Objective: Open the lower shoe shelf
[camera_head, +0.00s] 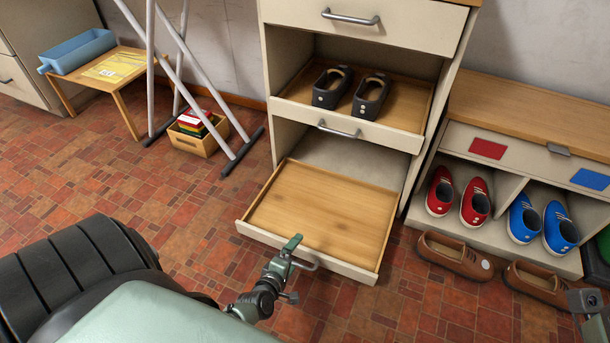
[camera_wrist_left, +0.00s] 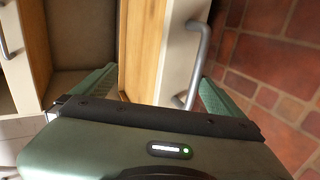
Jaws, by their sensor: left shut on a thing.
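The lower shoe shelf (camera_head: 322,212) is a flat wooden tray with a cream front, pulled far out of the cream cabinet (camera_head: 268,70) and empty. My left gripper (camera_head: 284,262) is at the shelf's front, shut on its grey bar handle (camera_head: 305,262). In the left wrist view, the handle (camera_wrist_left: 199,45) and the shelf's cream front (camera_wrist_left: 178,50) lie between the fingers. Part of the handle is hidden by the gripper. Part of my right gripper (camera_head: 588,308) shows at the bottom right edge; its jaws are not clear.
The upper shoe shelf (camera_head: 408,98) holds dark shoes (camera_head: 350,90) and is partly out above. A shoe bench (camera_head: 530,110) with red and blue shoes stands on the right; brown shoes (camera_head: 455,256) lie before it. A rack's grey legs (camera_head: 178,70) stand on the left. Tiled floor before the shelf is free.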

